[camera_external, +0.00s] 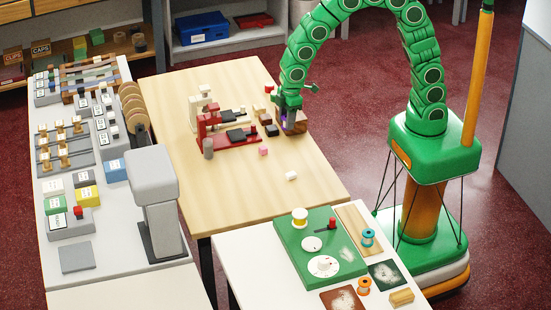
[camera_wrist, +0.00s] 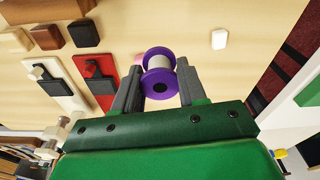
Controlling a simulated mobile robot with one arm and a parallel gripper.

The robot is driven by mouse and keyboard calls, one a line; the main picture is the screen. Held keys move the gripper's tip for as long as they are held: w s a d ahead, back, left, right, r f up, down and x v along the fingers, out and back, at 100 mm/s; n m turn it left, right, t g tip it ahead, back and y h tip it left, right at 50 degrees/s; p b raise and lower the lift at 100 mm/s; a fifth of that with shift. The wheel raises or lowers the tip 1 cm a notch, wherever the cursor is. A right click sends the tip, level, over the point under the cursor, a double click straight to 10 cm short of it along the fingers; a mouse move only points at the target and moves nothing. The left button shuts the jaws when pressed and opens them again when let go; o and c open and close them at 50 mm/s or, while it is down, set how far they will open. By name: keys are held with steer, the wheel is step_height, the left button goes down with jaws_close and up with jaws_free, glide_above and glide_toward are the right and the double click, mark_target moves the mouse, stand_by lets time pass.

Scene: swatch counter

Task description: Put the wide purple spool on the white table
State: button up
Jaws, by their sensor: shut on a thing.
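The purple spool (camera_wrist: 159,82) has wide purple flanges and pale thread. In the wrist view it sits between the two grey fingers of my gripper (camera_wrist: 158,75), which is shut on it. In the external view my gripper (camera_external: 288,108) is over the right side of the wooden table, and only a bit of the purple spool (camera_external: 286,116) shows beside a brown block. Its height above the wood is hard to judge. A white table (camera_external: 250,262) stands at the front right, apart from my gripper.
The white table carries a green board (camera_external: 318,262) with a yellow spool, a teal spool (camera_external: 367,237), an orange spool (camera_external: 364,286) and dark cards. Its front left is bare. The wooden table (camera_external: 235,190) holds a red clamp-like fixture (camera_external: 228,130) and small blocks. A grey-white machine (camera_external: 155,200) stands left.

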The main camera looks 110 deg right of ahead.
steer(key=w+a+f+m, duration=0.1)
steer(key=w+a+f, duration=0.3)
steer(key=w+a, duration=0.3)
steer(key=shift+w+a+f+m, duration=0.3)
steer(key=shift+a+m, duration=0.1)
steer(key=shift+a, duration=0.15)
steer(key=s+d+r+n, duration=0.2)
steer(key=s+d+r, duration=0.4)
steer(key=s+d, duration=0.35)
glide_above(250, 156)
steer(key=f, duration=0.6)
steer(key=s+f, duration=0.1)
steer(key=f, duration=0.2)
steer(key=shift+f, duration=0.3)
steer(key=shift+w+f, duration=0.3)
steer(key=shift+f, duration=1.55)
steer(key=shift+f, duration=0.1)
